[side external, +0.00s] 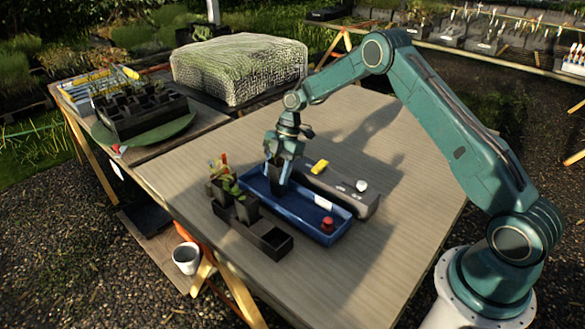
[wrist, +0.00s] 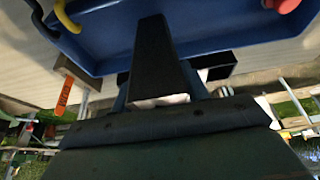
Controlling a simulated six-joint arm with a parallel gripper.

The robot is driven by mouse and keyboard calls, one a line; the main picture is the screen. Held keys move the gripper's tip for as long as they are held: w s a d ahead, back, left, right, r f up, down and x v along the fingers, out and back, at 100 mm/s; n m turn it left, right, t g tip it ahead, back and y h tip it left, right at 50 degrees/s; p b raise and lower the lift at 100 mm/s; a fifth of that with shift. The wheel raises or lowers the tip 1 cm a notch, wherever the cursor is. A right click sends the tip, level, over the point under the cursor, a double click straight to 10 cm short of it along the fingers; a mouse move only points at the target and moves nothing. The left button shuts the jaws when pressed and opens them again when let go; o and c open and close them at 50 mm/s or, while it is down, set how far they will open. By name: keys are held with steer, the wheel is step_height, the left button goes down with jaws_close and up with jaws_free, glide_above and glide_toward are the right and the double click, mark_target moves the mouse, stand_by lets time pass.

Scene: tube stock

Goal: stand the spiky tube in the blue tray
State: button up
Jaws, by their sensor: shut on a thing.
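The blue tray (side external: 292,209) lies on the table in the side view; its blue wall also fills the top of the wrist view (wrist: 105,52). My gripper (side external: 279,161) is over the tray's far left part, shut on a dark tapered tube (side external: 276,181). The tube looks roughly upright, its lower end within the tray's outline; I cannot tell whether it touches the floor. In the wrist view the tube (wrist: 155,60) stands out in front of the tray. Its plant is hidden by my gripper, so I cannot see whether it is spiky.
A black rack (side external: 271,238) beside the tray holds a green-leaved tube (side external: 239,201) and another with orange-yellow colour (side external: 218,172). A red round thing (side external: 327,225) is at the tray's near end. A grey tray (side external: 345,192) is behind. The table's right side is clear.

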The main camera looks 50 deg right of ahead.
steer(key=shift+f, duration=0.6)
steer(key=shift+f, duration=0.35)
stand_by(0.8)
steer(key=o, duration=1.1)
steer(key=shift+o, duration=0.2)
steer(key=shift+r, duration=0.1)
steer(key=v, duration=1.3)
steer(key=shift+d+r, duration=0.2)
steer(key=shift+r, duration=0.05)
steer(key=shift+r, duration=0.1)
